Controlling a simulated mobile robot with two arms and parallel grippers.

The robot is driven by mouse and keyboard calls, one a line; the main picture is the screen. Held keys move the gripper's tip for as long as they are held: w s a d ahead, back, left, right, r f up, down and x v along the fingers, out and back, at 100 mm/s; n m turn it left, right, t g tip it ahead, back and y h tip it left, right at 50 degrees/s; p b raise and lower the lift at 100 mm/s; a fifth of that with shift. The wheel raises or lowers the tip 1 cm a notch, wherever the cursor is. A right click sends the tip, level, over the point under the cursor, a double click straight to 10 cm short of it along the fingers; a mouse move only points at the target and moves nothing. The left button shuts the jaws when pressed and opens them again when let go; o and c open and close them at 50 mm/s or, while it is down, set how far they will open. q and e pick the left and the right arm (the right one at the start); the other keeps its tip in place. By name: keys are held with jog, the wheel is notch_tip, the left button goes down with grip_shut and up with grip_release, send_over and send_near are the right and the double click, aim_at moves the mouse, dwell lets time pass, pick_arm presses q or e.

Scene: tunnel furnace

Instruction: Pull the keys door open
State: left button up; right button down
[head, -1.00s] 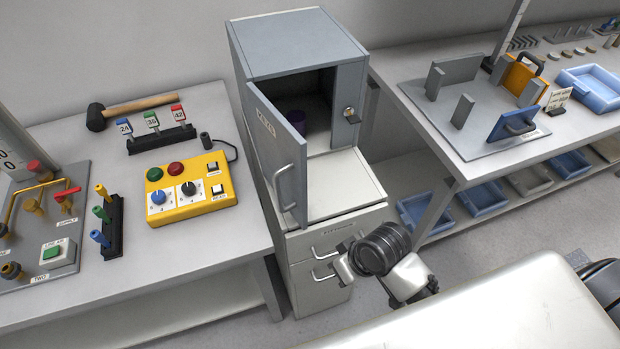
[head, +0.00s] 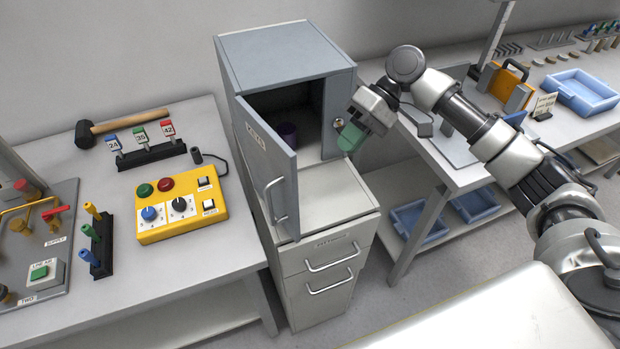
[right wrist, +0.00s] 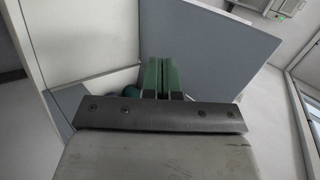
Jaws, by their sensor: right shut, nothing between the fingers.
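The keys door (head: 265,165) is a grey panel with a partly readable label. It is hinged at the left of the grey cabinet (head: 290,55) and stands swung well out, with the compartment showing behind it. Its bar handle (head: 275,200) is on the outer face, near the free edge. My right gripper (head: 347,140) has green fingers, shut and empty, near the right side of the compartment opening, apart from the door. Its fingers (right wrist: 162,78) also show in the right wrist view, in front of a blue-grey panel that I cannot identify for sure. My left gripper is out of view.
A lock (head: 337,122) is on the cabinet's right front. A pale ledge (head: 330,195) and drawers (head: 330,275) are below. A yellow control box (head: 180,205) is on the left table; blue trays (head: 580,92) are at right.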

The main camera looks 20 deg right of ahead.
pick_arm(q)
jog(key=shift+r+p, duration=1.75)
pick_arm(e)
jog(key=a+r+x, duration=0.2)
jog(key=x, duration=1)
jog(key=shift+s+a+f, duration=0.25)
jog(key=shift+s, duration=0.15)
